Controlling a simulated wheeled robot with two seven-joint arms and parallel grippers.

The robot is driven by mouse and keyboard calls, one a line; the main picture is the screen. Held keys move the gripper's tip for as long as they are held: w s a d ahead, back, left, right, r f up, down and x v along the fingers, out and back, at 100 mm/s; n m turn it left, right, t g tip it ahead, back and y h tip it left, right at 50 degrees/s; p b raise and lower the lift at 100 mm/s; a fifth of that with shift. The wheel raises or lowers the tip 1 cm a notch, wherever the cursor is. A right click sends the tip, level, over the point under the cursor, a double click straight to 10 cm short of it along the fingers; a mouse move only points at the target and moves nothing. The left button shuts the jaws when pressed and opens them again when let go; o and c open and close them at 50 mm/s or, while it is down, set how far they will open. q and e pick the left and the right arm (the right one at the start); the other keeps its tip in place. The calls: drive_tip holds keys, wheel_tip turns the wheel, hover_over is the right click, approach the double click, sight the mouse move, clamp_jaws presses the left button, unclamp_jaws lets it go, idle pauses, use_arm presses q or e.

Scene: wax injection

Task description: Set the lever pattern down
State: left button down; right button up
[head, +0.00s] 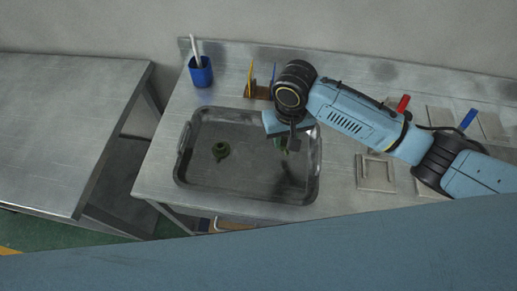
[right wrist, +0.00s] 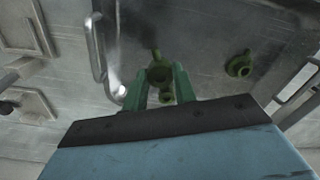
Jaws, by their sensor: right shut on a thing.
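The lever pattern (right wrist: 160,75) is green, with a ring-like body and short stubs. In the right wrist view it sits between the two green fingers of my right gripper (right wrist: 158,80), which is shut on it. In the head view my right gripper (head: 284,146) points down over the right part of the grey metal tray (head: 203,189), and mostly hides the pattern. I cannot tell whether the pattern touches the tray floor. A second green piece (head: 220,150) lies in the left part of the tray; it also shows in the right wrist view (right wrist: 240,66). My left gripper is not in view.
A blue cup (head: 201,75) with a white stick and a small rack (head: 258,91) with tools stand behind the tray. Metal plates (head: 376,172) with red and blue handles lie to the right. An empty-topped metal table (head: 60,125) stands at left. The tray's middle is clear.

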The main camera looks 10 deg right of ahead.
sight(281, 163)
wheel_tip(281, 163, down, 10)
drive_tip(key=shift+r+b, duration=0.25)
drive_tip(key=shift+b, duration=0.25)
drive_tip(key=o, duration=0.9)
drive_tip(key=shift+f, duration=0.1)
drive_tip(key=shift+o, duration=0.2)
wheel_tip(281, 163, up, 12)
drive_tip(key=shift+r+p, duration=0.15)
drive_tip(key=shift+p, duration=0.5)
